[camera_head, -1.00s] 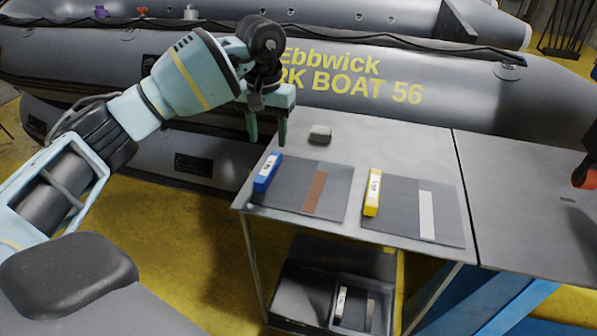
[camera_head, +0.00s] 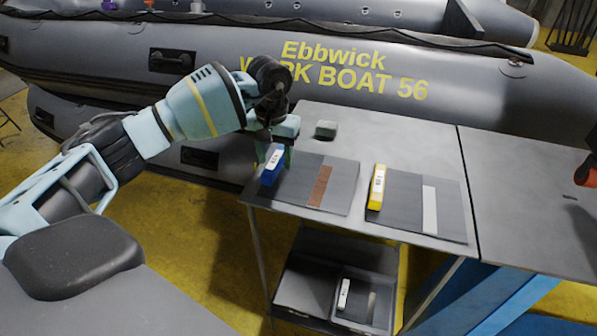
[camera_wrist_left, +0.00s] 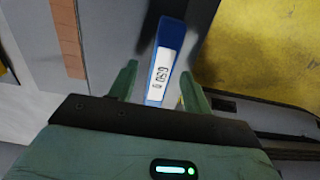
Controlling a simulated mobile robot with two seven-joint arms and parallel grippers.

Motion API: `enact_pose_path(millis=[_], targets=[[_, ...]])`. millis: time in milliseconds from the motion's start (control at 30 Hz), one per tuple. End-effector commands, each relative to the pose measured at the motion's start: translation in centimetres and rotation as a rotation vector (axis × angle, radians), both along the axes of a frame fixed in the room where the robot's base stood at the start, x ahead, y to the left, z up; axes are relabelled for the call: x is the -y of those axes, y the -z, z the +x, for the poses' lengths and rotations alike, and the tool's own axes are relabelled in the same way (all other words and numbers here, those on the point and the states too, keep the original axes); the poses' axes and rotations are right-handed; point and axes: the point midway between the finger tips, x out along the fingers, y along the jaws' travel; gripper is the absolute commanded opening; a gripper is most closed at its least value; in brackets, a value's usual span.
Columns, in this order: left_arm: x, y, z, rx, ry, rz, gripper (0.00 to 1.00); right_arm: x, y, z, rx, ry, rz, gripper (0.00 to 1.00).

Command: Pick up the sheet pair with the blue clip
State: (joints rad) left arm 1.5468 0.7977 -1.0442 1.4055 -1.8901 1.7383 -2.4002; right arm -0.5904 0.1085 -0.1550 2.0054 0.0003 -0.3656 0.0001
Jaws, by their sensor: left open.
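The dark grey sheet pair (camera_head: 298,186) with the blue clip (camera_head: 268,178) lies flat at the table's left end. The clip has a white printed label, and a brown strip runs across the sheet to its right. My left gripper (camera_head: 278,160) is open and low at the clip, partly covering its upper end in the head view. In the left wrist view, the blue clip (camera_wrist_left: 172,33) lies between the two open fingers (camera_wrist_left: 158,82), with the sheet (camera_wrist_left: 112,45) to its left. Contact cannot be told.
A second grey sheet (camera_head: 408,205) with a yellow clip (camera_head: 377,187) and a pale strip lies to the right. A small grey-green block (camera_head: 326,130) sits behind. A dark bin (camera_head: 307,277) is below the table. The grey boat (camera_head: 430,110) stands behind; the table's right part is mostly clear.

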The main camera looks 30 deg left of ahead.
Motion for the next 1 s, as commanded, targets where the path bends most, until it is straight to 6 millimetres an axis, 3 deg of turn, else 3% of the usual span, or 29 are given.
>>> enact_pose_path(millis=[167,533,833,1000], targets=[[0.0,0.0,0.0,0.000,0.000,0.000,0.49,0.0,0.1,-0.1,-0.003,0.000,-0.001,0.48],[0.0,0.0,0.0,0.000,0.000,0.000,0.01,0.1,0.2,-0.7,-0.014,0.000,-0.002,0.48],[0.0,-0.3,0.1,0.001,0.000,-0.001,0.00,0.1,0.3,-0.8,-0.016,-0.001,-0.001,0.48],[0.0,-2.4,0.1,0.004,0.000,-0.001,0.00,0.1,0.5,-0.9,-0.020,0.000,-0.002,0.48]])
